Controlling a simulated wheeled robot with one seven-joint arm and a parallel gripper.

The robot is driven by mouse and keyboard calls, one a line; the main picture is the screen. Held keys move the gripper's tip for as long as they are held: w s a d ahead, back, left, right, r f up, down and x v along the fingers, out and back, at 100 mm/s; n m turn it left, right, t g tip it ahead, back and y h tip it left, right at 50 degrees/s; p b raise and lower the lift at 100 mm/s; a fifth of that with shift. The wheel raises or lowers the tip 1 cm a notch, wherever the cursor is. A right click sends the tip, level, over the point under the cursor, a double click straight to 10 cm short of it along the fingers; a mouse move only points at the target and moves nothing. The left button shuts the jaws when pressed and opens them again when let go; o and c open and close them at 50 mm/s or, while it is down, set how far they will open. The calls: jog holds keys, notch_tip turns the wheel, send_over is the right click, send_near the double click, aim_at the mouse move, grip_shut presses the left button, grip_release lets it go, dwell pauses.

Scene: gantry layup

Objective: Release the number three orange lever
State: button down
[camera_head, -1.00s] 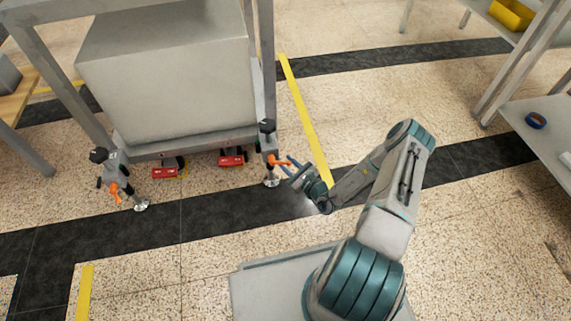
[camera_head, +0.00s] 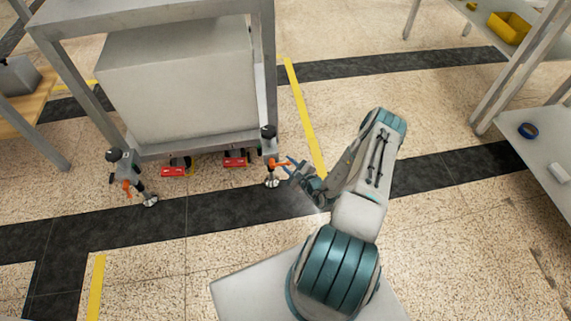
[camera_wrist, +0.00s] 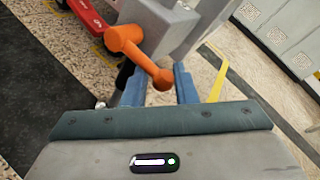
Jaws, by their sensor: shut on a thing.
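An orange lever (camera_head: 277,164) is on the grey clamp post (camera_head: 268,145) at the frame's near right corner. It also shows large in the wrist view (camera_wrist: 137,52), where its end reaches down between the blue fingers. My gripper (camera_head: 294,166) is at this lever with its fingers shut on its end. A second orange lever (camera_head: 127,187) is on the left clamp post (camera_head: 121,165), away from my gripper. I cannot read a number on either lever.
A large grey block (camera_head: 180,85) stands inside the metal frame (camera_head: 264,60). Red parts (camera_head: 236,158) sit low under it. The floor in front is clear.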

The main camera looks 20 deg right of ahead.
jog(key=c, duration=1.2)
grip_release()
jog(key=shift+a+r, duration=0.25)
jog(key=shift+a, duration=0.1)
jog(key=shift+d, duration=0.1)
jog(key=shift+d+f, duration=0.1)
jog(key=shift+s, duration=0.2)
jog(key=p+v, duration=0.3)
jog(key=v, duration=1)
jog(key=shift+s+p, duration=0.25)
jog(key=shift+p, duration=0.15)
